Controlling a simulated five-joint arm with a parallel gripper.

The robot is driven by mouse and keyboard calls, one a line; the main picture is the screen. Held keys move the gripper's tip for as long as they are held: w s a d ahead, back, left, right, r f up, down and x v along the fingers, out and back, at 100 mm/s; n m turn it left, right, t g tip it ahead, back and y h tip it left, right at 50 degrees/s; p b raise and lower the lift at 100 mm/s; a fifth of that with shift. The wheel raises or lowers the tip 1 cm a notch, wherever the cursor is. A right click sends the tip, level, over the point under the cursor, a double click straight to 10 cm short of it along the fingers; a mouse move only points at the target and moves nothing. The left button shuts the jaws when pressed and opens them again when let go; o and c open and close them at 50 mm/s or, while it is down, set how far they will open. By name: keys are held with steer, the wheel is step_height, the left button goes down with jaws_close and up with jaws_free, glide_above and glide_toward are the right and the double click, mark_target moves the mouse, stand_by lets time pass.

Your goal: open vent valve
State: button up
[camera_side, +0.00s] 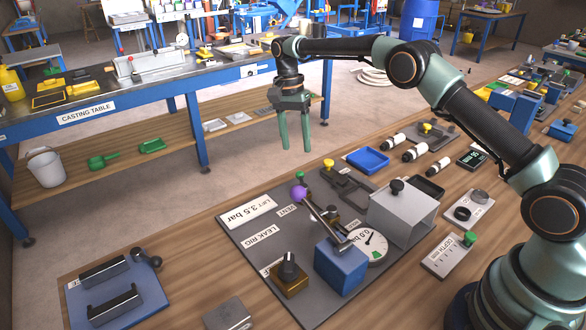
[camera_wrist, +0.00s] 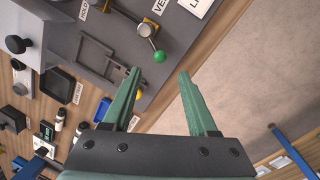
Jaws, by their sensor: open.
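The vent valve's green ball knob (camera_wrist: 160,57) sits on the end of a short lever in the wrist view, by the partly cut-off VENT label. In the side view the green knob (camera_side: 299,176) shows just behind a purple ball (camera_side: 298,193) on a longer lever, which partly hides the valve. The VENT label (camera_side: 286,211) is on the grey leak rig board (camera_side: 243,232). My gripper (camera_side: 296,149) is open and empty, fingers pointing down, above the far edge of the board. In the wrist view (camera_wrist: 160,74) the green knob appears between and beyond the fingertips.
On the rig stand a blue block (camera_side: 340,268), a pressure gauge (camera_side: 371,250), a grey box (camera_side: 402,212) and a black knob on a brass base (camera_side: 289,279). A yellow knob (camera_side: 328,163) and blue tray (camera_side: 368,159) lie behind. The floor beyond the table edge is free.

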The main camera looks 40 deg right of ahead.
steer(key=shift+w+r, duration=0.2)
steer(key=shift+r, duration=0.9)
steer(key=shift+w+r, duration=0.2)
steer(key=shift+r, duration=0.85)
steer(key=shift+r, duration=0.1)
steer(key=shift+c, duration=0.2)
steer(key=n+t, duration=0.7)
glide_toward(301, 177)
steer(key=x, duration=0.8)
steer(key=shift+c, duration=0.3)
